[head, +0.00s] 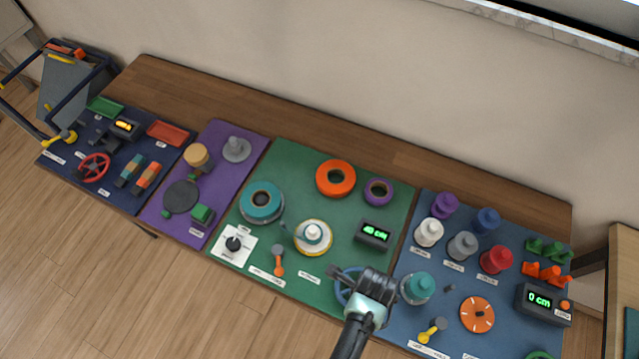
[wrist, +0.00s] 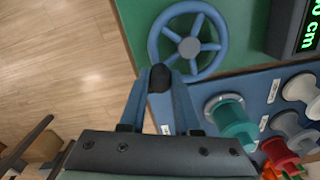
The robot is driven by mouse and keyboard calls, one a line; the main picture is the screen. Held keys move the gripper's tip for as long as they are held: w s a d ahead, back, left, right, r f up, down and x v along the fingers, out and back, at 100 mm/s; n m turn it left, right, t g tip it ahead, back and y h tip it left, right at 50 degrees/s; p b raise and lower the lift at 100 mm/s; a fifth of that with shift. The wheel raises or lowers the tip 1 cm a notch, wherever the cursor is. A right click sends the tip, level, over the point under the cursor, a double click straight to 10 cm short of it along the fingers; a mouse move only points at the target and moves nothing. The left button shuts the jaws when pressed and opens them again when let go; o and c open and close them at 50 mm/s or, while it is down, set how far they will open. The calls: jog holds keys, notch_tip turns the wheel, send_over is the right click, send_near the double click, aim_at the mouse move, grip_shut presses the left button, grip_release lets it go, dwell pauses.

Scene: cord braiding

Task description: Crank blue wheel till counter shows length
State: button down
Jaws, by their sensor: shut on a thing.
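The blue wheel (head: 341,292) lies near the front right of the green board, partly hidden by my gripper (head: 362,281) in the head view. In the wrist view the blue wheel (wrist: 211,70) shows its spokes, a grey hub and a dark crank knob (wrist: 160,78) at its lower left rim. My gripper's blue fingers (wrist: 160,92) are shut on that knob. The counter (head: 375,234) on the green board shows green digits that look like 40 cm. In the wrist view the counter (wrist: 290,28) is cut off at the edge, with "0 cm" visible.
The green board also holds a teal spool (head: 262,202), a white-and-yellow reel (head: 313,237), an orange ring (head: 335,178), a purple ring (head: 378,191) and an orange lever (head: 278,260). The blue board at right carries several spools and a second counter (head: 543,304) reading 0 cm.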

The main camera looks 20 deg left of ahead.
jog(key=shift+s+a, duration=0.25)
jog(key=shift+a, duration=0.8)
